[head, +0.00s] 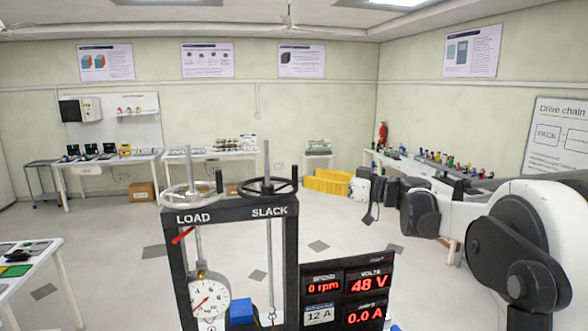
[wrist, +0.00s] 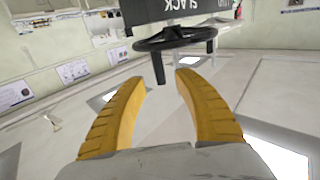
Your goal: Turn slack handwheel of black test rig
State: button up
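The black test rig (head: 178,262) stands in front of me, with "LOAD" and "SLACK" on its top beam. The slack handwheel (head: 284,188) is the black wheel on the right, with an upright handle knob on its rim. A pale load handwheel (head: 170,190) is on the left. In the wrist view, which is upside down, the black slack handwheel (wrist: 190,40) lies past the fingertips, its handle (wrist: 158,68) pointing down in the picture. My gripper (wrist: 160,78) is open with yellow fingers apart and nothing between them. In the head view it is right of the rig.
A display panel (head: 346,292) reads 0 rpm, 48 V and 0.0 A beside the rig. A round dial gauge (head: 209,297) hangs within the frame. The floor between is open.

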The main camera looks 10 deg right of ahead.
aim_at(294, 186)
jog(key=p+x, duration=0.1)
jog(key=x, duration=0.5)
jog(key=shift+w+a, duration=0.1)
jog(key=shift+w, duration=0.05)
grip_shut()
